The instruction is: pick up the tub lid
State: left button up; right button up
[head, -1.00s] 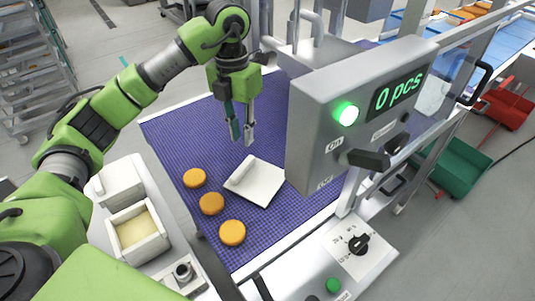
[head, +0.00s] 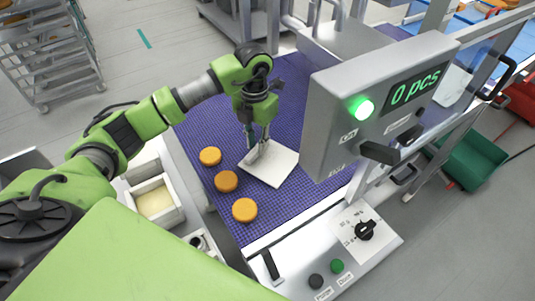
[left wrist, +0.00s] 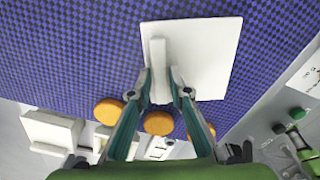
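The tub lid (head: 279,169) is a white square plate with a raised bar handle, lying flat on the blue checkered belt. It also shows in the left wrist view (left wrist: 205,60), with its handle (left wrist: 158,60) running lengthwise. My left gripper (head: 257,148) is down at the handle. In the left wrist view its fingertips (left wrist: 161,84) are apart, one on each side of the handle's near end; firm contact on both sides cannot be made out. An open white tub (head: 172,217) with pale yellow contents stands left of the belt. My right gripper is not in view.
Several orange rounds, one of them (head: 226,181), lie on the belt (head: 205,120) left of and below the lid. A grey control box (head: 345,130) reading "0 pcs" stands close on the right. A switch panel (head: 355,240) is at the front right.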

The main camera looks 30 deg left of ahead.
pick_arm(q)
jog(key=shift+f, duration=0.7)
grip_shut()
jog(key=shift+r, duration=0.1)
